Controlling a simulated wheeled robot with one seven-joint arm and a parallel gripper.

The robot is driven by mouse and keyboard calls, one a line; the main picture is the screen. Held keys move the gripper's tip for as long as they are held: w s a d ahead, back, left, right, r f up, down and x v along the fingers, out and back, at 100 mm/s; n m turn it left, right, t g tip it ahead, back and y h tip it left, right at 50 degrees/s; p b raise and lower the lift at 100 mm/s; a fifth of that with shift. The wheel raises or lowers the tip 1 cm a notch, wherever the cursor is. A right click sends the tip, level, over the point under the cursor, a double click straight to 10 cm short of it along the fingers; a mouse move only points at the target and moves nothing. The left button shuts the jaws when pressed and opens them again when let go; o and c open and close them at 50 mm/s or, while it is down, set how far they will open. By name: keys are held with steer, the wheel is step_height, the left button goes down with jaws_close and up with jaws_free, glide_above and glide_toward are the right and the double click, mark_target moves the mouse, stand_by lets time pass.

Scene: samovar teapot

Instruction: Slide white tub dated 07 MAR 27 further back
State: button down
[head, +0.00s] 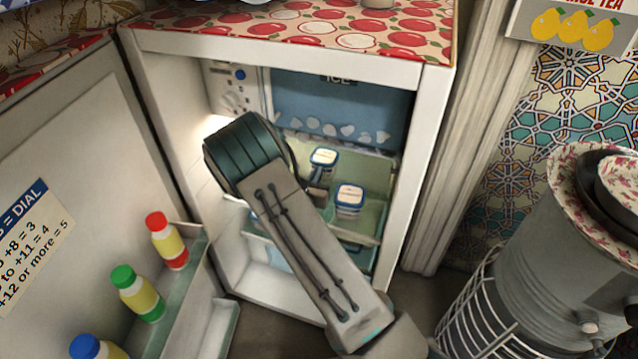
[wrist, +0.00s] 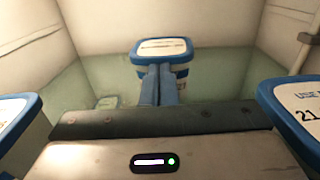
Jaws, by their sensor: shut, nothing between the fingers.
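In the wrist view, a white tub with a blue-rimmed lid (wrist: 163,47) stands straight ahead on a green glassy shelf; its label is too small to read. My gripper (wrist: 159,70) is shut and empty, with its blue fingertips at the tub's front. I cannot tell whether they touch it. A second blue-rimmed tub (wrist: 298,105) is close on the right, its label starting "USE" and showing "21". A third tub (wrist: 12,118) is at the left edge, its label unreadable. The head view shows two tubs, one farther back (head: 323,161) and one nearer (head: 349,201); my arm hides the rest.
The fridge's side wall (head: 402,185) stands right of the tubs, and a blue ice compartment (head: 335,100) hangs above. The open door at the left holds bottles with red (head: 167,240), green (head: 137,293) and blue caps. A metal samovar (head: 560,260) stands outside at the right.

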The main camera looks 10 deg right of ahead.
steer(key=x, duration=0.3)
steer(key=shift+w, duration=0.15)
steer(key=p+v, duration=0.3)
steer(key=v, duration=1.1)
steer(key=shift+f, duration=0.1)
